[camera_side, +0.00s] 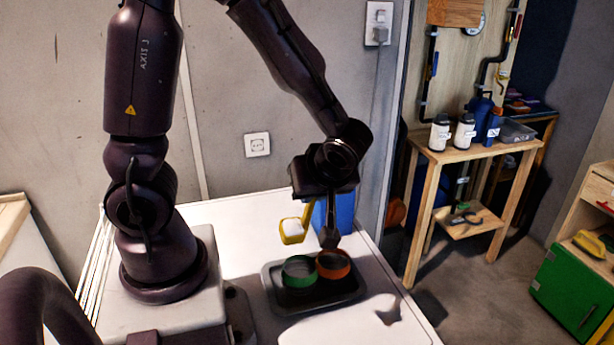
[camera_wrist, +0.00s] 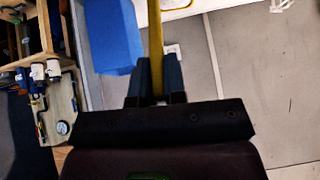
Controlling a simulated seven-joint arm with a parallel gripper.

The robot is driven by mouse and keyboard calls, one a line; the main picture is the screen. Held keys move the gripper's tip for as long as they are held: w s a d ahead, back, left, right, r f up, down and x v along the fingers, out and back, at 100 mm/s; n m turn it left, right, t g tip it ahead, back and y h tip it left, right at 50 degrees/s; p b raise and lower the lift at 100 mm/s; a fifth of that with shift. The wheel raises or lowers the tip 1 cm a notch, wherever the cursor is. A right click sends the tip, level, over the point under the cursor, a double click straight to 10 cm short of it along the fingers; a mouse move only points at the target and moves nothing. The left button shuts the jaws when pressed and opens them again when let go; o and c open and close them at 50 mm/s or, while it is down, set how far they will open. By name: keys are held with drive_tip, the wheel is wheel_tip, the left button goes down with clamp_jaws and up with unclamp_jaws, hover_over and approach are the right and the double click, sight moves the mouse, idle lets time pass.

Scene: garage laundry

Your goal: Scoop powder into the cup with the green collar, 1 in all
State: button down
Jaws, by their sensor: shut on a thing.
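My gripper (camera_wrist: 157,70) is shut on the yellow handle of a scoop (camera_wrist: 155,28) in the wrist view. In the side view the yellow scoop (camera_side: 284,238) hangs below the wrist, above and behind the cups. Its bowl shows a pale white patch; I cannot tell whether this is powder. The cup with the green collar (camera_side: 299,281) stands on a black tray (camera_side: 292,306), left of a cup with an orange collar (camera_side: 334,273). The insides of both cups look dark. A dark part of my gripper hangs just above the orange-collared cup.
A blue container (camera_side: 345,212) stands behind the tray, partly hidden by my wrist; it also shows in the wrist view (camera_wrist: 110,40). The white table (camera_side: 235,215) has free room left of the scoop. A wooden bench (camera_side: 470,150) with bottles stands apart at the right.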

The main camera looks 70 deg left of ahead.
drive_tip(key=d+y, duration=0.1)
drive_tip(key=d+f+y, duration=0.1)
drive_tip(key=shift+w+d+f+g+y, duration=0.15)
drive_tip(key=shift+w+f+g+y, duration=0.15)
drive_tip(key=shift+w, duration=0.05)
drive_tip(key=w+d+f+m+g+y, duration=0.1)
drive_tip(key=d+f+y, duration=0.4)
drive_tip(key=y, duration=0.5)
drive_tip(key=shift+w+d+f+g+y, duration=0.3)
drive_tip(key=shift+f+g, duration=0.2)
drive_tip(key=shift+f, duration=0.85)
